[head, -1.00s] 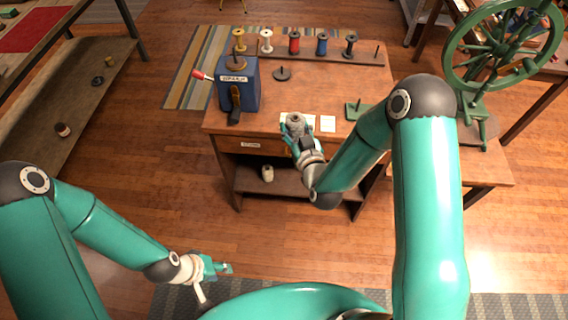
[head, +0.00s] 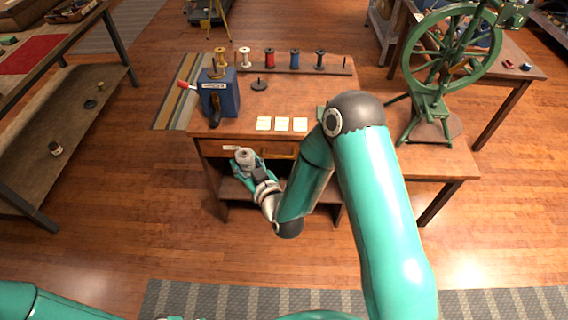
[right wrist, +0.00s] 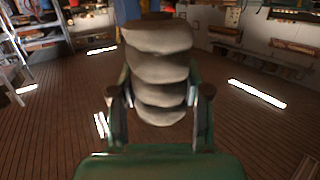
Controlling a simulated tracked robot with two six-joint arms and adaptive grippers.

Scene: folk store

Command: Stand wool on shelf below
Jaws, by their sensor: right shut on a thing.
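The grey wool (head: 245,158) is a rounded spool-like bundle in my right gripper (head: 247,168). The gripper is shut on it and holds it in front of the wooden desk, by the drawer front. The right wrist view shows the wool (right wrist: 158,75) as pale stacked lumps between the two fingers (right wrist: 160,95). The lower shelf (head: 228,190) is the open space under the drawer; my right gripper and arm hide much of it. My left gripper is out of view; only part of that arm shows at bottom left.
On the desk top stand a blue box (head: 218,92) with a red handle, white cards (head: 282,124) and a rack of several coloured spools (head: 295,60). A green spinning wheel (head: 440,60) stands to the right. The floor in front is clear.

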